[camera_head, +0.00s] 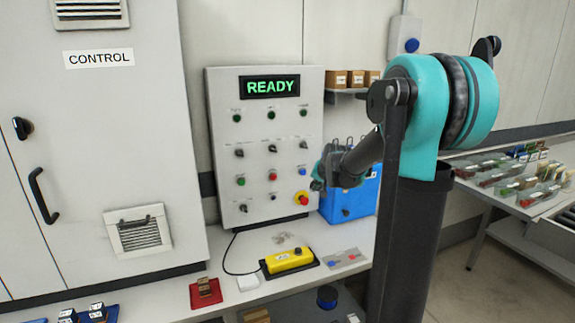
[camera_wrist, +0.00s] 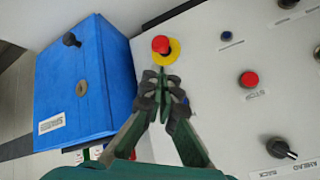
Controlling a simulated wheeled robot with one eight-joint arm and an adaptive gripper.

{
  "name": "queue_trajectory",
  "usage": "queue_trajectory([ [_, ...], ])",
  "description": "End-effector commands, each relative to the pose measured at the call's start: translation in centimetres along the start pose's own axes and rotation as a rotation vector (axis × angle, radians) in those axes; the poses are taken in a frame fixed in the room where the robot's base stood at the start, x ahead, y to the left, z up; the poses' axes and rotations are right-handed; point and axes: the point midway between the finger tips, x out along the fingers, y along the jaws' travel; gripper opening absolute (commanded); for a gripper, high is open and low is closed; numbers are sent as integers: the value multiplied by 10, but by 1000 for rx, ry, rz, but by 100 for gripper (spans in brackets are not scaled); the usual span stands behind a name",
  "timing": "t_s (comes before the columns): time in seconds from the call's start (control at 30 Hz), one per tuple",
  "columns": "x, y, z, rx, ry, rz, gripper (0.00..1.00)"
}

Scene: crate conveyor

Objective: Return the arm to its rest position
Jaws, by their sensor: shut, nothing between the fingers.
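My gripper (camera_wrist: 164,85) is shut and empty in the wrist view. Its fingertips point at the control panel, close to the red emergency-stop button (camera_wrist: 161,45) on its yellow ring. Whether they touch it cannot be told. In the head view my arm reaches forward to the panel (camera_head: 225,150), and the gripper end (camera_head: 325,168) shows in front of the panel's right edge, left of the blue box (camera_head: 350,205). The panel's display (camera_head: 270,87) reads "READY" in green. The red button also shows in the head view (camera_head: 302,199).
A bench below holds a yellow pendant (camera_head: 288,260), a red tray (camera_head: 205,295) and a grey plate with buttons (camera_head: 345,260). A large control cabinet (camera_head: 90,120) stands left. A table with packages (camera_head: 520,180) stands right.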

Motion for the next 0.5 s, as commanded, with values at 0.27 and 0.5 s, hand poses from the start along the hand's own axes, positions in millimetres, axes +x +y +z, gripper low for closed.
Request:
queue_trajectory([
  [0.27, -68, 70, 143, -186, -134, 100, 0],
  [0.5, -115, 134, 264, -333, -254, 175, 0],
])
